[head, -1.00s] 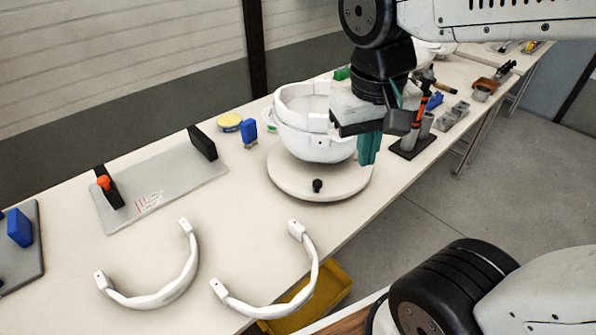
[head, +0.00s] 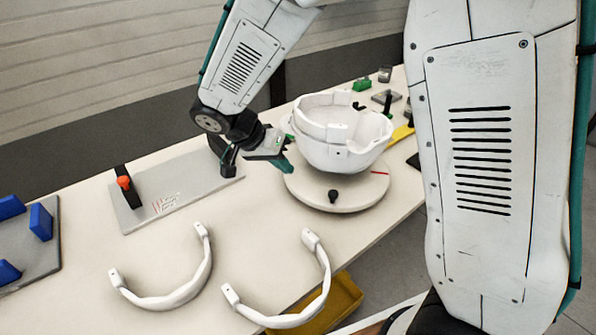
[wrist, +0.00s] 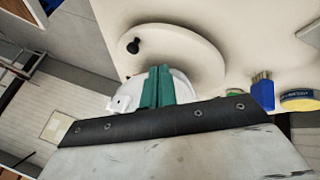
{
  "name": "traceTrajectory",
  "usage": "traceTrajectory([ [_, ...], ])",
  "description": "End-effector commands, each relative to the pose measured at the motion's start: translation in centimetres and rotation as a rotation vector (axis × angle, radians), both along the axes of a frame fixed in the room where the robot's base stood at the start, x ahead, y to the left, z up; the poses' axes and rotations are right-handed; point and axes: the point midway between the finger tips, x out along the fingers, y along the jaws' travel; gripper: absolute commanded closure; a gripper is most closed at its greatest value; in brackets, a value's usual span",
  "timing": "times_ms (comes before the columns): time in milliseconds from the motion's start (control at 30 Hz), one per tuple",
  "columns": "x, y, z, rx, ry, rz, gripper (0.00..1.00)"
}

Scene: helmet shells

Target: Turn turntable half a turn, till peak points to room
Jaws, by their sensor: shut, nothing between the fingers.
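The white helmet shell (head: 345,150) sits open side up on the round cream turntable (head: 345,205) on the bench. A black knob (head: 333,196) stands on the turntable's near side, and a short red mark (head: 380,172) shows at its right. I cannot tell which part of the shell is its peak. My gripper (head: 284,164) has its teal fingers together and empty, at the turntable's left edge beside the shell; contact is unclear. In the wrist view the closed fingers (wrist: 158,86) overlap the shell (wrist: 124,102), with the turntable (wrist: 190,42) and knob (wrist: 133,46) beyond.
Two white curved bands (head: 180,294) (head: 290,316) lie at the front of the bench. A grey plate (head: 180,192) with upright stops lies left of the turntable. A blue brush (wrist: 263,92) and yellow tin (wrist: 300,100) show in the wrist view. My arm link hides the right.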

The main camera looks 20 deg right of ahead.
Motion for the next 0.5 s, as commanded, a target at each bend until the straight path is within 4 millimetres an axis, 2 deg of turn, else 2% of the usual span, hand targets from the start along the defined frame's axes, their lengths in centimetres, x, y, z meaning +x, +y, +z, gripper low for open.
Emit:
traceTrajectory([
  [400, -0.2, -5.1, -7.2, -0.001, 0.006, -0.002, 1.0],
  [500, -1.3, -6.3, -7.2, 0.001, 0.002, -0.002, 1.0],
])
